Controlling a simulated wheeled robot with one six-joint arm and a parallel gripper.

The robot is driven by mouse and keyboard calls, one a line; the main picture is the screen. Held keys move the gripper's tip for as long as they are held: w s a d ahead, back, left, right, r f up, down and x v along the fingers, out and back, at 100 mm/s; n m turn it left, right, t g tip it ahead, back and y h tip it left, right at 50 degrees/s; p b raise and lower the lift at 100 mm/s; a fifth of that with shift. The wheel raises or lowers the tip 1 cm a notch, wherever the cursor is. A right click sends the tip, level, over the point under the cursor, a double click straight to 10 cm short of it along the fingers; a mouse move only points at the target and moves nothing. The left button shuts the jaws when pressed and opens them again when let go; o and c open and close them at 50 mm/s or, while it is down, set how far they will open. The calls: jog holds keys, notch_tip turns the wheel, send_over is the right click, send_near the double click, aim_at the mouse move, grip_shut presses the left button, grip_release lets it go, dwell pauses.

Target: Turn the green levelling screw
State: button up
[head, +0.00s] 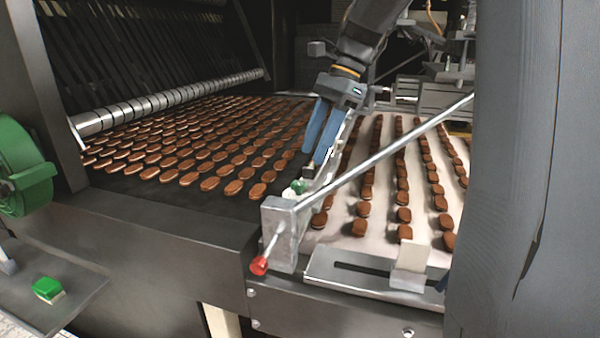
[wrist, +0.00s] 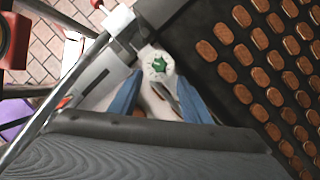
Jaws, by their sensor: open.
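The green levelling screw (head: 298,187) is a small green knob on a pale mount beside the conveyor edge, partly hidden in the head view. In the wrist view the green screw (wrist: 158,65) shows as a star-shaped green head on a round white base. My gripper (head: 315,158) has two blue fingers pointing down, above and slightly right of the screw in the head view. In the wrist view my gripper (wrist: 159,82) is open, its fingers spread to either side with the screw just ahead of the gap. I see no contact with the screw.
A metal rod (head: 390,140) crosses near the fingers and ends at a bracket (head: 284,232) with a red knob (head: 259,265). Rows of brown biscuits (head: 228,188) cover the dark belt. A green wheel (head: 20,170) and a green button (head: 48,290) stand at left.

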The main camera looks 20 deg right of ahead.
aim_at(300, 182)
jog(key=x, duration=0.7)
jog(key=shift+s+p, duration=0.1)
jog(key=shift+p, duration=0.2)
jog(key=shift+c, duration=0.2)
jog(key=c, duration=1)
